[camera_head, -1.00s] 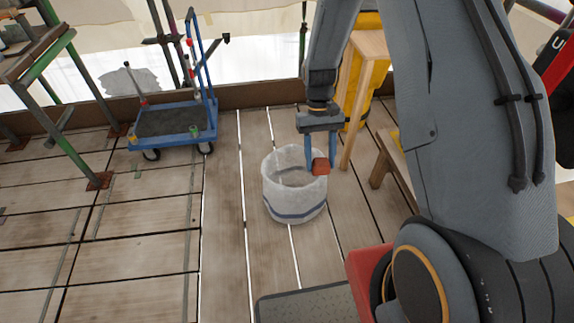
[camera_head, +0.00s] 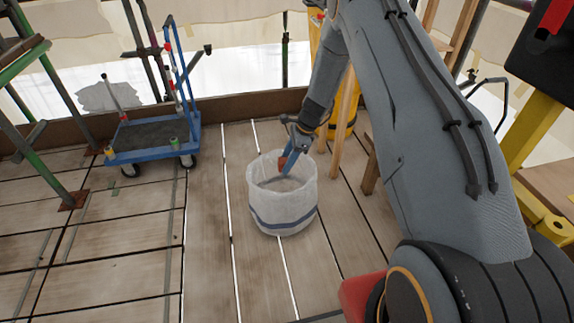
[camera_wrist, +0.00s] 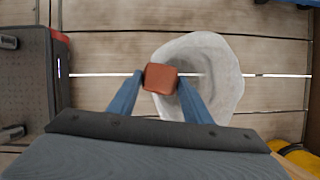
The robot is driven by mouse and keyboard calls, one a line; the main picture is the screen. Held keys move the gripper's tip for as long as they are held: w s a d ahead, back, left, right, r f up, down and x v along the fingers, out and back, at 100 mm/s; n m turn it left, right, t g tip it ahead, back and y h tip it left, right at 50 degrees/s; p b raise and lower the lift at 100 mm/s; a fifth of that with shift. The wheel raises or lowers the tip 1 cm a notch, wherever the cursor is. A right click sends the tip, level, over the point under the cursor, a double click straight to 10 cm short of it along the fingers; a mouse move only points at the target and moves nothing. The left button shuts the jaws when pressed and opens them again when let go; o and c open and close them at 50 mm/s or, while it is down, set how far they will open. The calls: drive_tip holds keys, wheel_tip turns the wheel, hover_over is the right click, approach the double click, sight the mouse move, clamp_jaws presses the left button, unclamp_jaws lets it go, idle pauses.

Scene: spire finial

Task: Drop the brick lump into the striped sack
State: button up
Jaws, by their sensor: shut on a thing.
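The striped sack (camera_head: 283,209) is a white, open-topped bag with a blue-grey band, standing upright on the plank floor in the head view. The brick lump (camera_head: 283,163) is a small red-brown block. My gripper (camera_head: 287,166) is shut on it, with blue fingers at its sides, over the sack's opening. In the wrist view the lump (camera_wrist: 161,77) sits between the fingertips of my gripper (camera_wrist: 161,81). There the sack (camera_wrist: 222,75) lies beneath it, with the lump over the left part of the opening. The lump's exact height over the rim is hard to tell.
A blue platform trolley (camera_head: 150,150) stands at the back left. Green scaffold poles (camera_head: 52,172) rise at the far left. A wooden stand (camera_head: 343,125) and a yellow object (camera_head: 326,40) are behind the sack. Plank floor left of the sack is clear.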

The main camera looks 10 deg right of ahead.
drive_tip(key=w+d+f+m+t+h+b, duration=0.2)
drive_tip(key=w+f+m+t+b, duration=0.1)
drive_tip(key=w+f+m+b, duration=0.4)
drive_tip(key=shift+w+d+f+m+b, duration=0.4)
drive_tip(key=shift+w+f+m, duration=1.45)
drive_tip(key=shift+f, duration=1.8)
drive_tip(key=shift+w, duration=0.15)
drive_tip(key=o, duration=1.3)
drive_tip(key=shift+p+v, duration=0.7)
drive_tip(key=shift+v, duration=3.2)
drive_tip(key=shift+a, duration=0.1)
